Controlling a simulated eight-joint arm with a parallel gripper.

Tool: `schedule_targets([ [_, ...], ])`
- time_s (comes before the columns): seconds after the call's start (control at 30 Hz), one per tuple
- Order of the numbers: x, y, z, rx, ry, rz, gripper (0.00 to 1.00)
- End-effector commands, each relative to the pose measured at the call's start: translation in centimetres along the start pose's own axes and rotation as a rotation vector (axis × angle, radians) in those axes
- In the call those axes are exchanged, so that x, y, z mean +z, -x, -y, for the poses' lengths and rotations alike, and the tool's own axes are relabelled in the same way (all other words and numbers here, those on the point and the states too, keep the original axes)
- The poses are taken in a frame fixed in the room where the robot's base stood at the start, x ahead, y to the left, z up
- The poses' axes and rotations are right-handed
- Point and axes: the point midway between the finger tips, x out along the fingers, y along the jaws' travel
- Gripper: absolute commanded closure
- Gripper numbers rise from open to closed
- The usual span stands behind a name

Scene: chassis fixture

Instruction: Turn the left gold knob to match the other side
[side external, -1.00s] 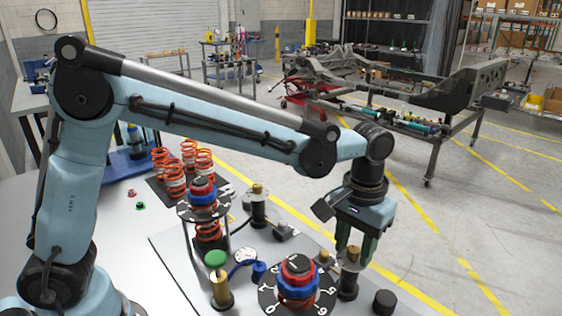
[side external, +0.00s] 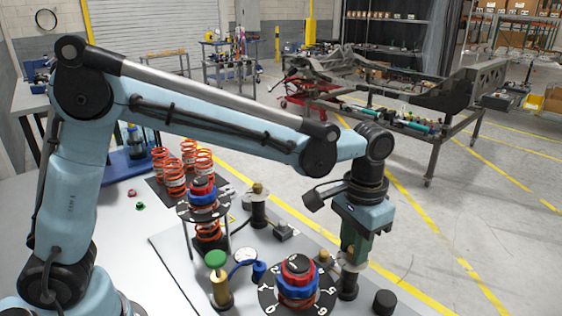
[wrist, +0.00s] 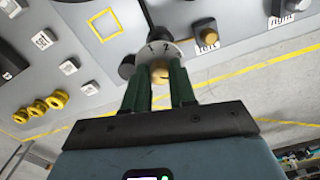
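A gold knob (wrist: 159,69) sits on a round white dial (wrist: 160,52) marked 1 and 2, seen in the wrist view. The green fingers of my gripper (wrist: 161,82) stand one on each side of this knob. Any gap between fingers and knob is too small to judge. In the side view my gripper (side external: 354,262) points straight down over a black post (side external: 348,287), and its fingers largely hide the knob there. The other gold knob (side external: 257,188) stands on a black post farther back, clear of my gripper.
Two spring towers with red and blue caps stand close by, one in front (side external: 297,270) and one behind (side external: 202,190). A green-topped gold cylinder (side external: 217,283) and a black cylinder (side external: 384,302) are nearby.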

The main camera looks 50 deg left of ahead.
Motion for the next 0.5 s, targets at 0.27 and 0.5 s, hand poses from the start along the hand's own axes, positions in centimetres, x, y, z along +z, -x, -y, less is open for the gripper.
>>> schedule_targets([
  [0.27,0.00,0.00,-0.02,0.000,0.083,0.000,1.00],
  [0.5,0.00,0.00,-0.03,0.000,0.286,0.000,1.00],
])
